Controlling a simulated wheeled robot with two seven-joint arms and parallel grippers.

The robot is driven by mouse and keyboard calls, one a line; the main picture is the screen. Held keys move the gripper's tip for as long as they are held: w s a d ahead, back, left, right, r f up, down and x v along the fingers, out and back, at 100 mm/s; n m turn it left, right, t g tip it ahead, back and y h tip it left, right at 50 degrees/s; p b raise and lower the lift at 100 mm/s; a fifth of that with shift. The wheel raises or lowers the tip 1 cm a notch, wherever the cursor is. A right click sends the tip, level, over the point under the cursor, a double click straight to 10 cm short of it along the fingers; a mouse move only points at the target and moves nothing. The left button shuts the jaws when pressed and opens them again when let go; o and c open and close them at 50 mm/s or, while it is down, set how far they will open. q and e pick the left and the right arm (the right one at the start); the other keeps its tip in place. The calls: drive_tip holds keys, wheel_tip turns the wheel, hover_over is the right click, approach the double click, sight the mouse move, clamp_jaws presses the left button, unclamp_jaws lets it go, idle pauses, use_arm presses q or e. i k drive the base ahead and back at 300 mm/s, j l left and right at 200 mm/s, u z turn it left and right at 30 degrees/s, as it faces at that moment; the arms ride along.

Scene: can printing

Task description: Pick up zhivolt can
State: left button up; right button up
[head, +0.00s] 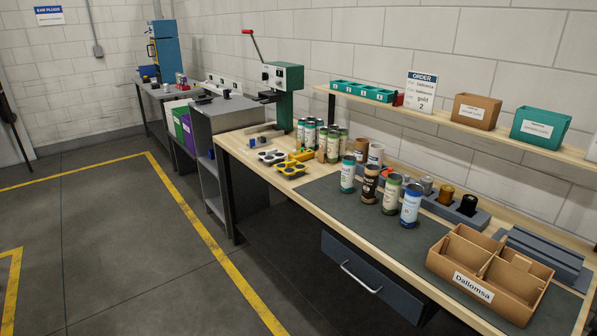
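A row of printed cans stands upright on the dark mat in the head view: a teal and white can (347,174), a dark brown can (370,184), a green and pale can (391,195) and a blue and white can (411,205). Behind them to the left is a cluster of several more printed cans (333,145), partly hiding one another. The can labels are too small to read, so I cannot tell which one is the zhivolt can. Neither of my grippers is in view.
A cardboard box (492,272) labelled "Dallomsa" sits at the workbench's right front. Yellow holders (292,167) lie left of the cans. A green press (285,92) with a red lever stands behind. A grey rack holds coloured cylinders (445,195). Floor at left is clear.

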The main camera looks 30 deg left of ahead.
sight(349, 162)
drive_tip(key=u, duration=0.75)
drive_tip(key=z, duration=0.4)
drive_tip(key=i+j+z, duration=0.1)
drive_tip(key=z, duration=0.3)
drive_tip(key=j+z, duration=0.15)
drive_tip(key=z, duration=0.25)
drive_tip(key=j+z, duration=0.1)
drive_tip(key=z, duration=0.3)
drive_tip(key=j+z, duration=0.25)
drive_tip(key=j, duration=0.25)
drive_tip(key=j+z, duration=0.25)
drive_tip(key=j, duration=0.2)
drive_tip(key=k+j+z, duration=0.1)
drive_tip(key=j+z, duration=0.2)
drive_tip(key=j, duration=0.2)
drive_tip(key=k+j+z, duration=0.1)
drive_tip(key=j+z, duration=0.15)
drive_tip(key=j, duration=0.2)
drive_tip(key=k+j+z, duration=0.25)
drive_tip(key=j, duration=0.2)
drive_tip(key=i, duration=0.1)
